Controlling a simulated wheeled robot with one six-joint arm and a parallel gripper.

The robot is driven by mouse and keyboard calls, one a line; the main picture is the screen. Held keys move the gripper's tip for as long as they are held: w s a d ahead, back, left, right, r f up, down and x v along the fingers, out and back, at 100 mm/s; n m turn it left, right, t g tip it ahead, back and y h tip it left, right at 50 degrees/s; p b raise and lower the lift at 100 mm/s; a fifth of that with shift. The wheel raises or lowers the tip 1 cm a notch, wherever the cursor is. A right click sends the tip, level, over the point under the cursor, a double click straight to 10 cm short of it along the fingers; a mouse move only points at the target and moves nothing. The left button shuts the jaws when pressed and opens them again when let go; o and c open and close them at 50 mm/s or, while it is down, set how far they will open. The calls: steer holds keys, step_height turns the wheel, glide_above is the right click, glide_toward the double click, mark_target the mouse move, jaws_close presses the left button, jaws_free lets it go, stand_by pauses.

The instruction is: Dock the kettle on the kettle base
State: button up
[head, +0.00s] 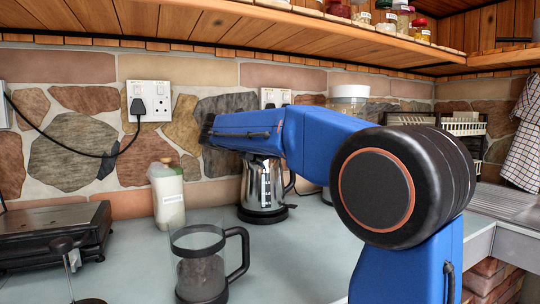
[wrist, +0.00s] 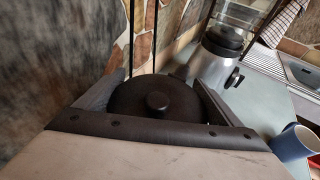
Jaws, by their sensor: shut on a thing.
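The silver kettle (head: 259,188) stands upright at the back of the counter, below the blue arm. Its black handle is on the right. The black kettle base (head: 262,214) shows as a disc under it. I cannot tell whether the kettle is fully seated or slightly above the base. In the wrist view the kettle's round black lid with its knob (wrist: 157,101) lies between the fingers of my gripper (wrist: 153,96), which is shut on the kettle. In the head view my arm hides the gripper and the kettle's top. The base is hidden in the wrist view.
A glass press with a black handle (head: 202,262) stands in front. A white-labelled bottle (head: 167,195) is left of the kettle, and a dark appliance (head: 52,235) further left. The wrist view shows a silver appliance (wrist: 217,58) and a blue mug (wrist: 293,143). The stone wall is close behind.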

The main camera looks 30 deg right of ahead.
steer(key=shift+f, duration=0.5)
stand_by(0.7)
steer(key=o, duration=1.8)
steer(key=shift+f, duration=0.15)
steer(key=shift+v, duration=5.3)
steer(key=shift+s+a, duration=0.1)
steer(key=shift+a, duration=0.1)
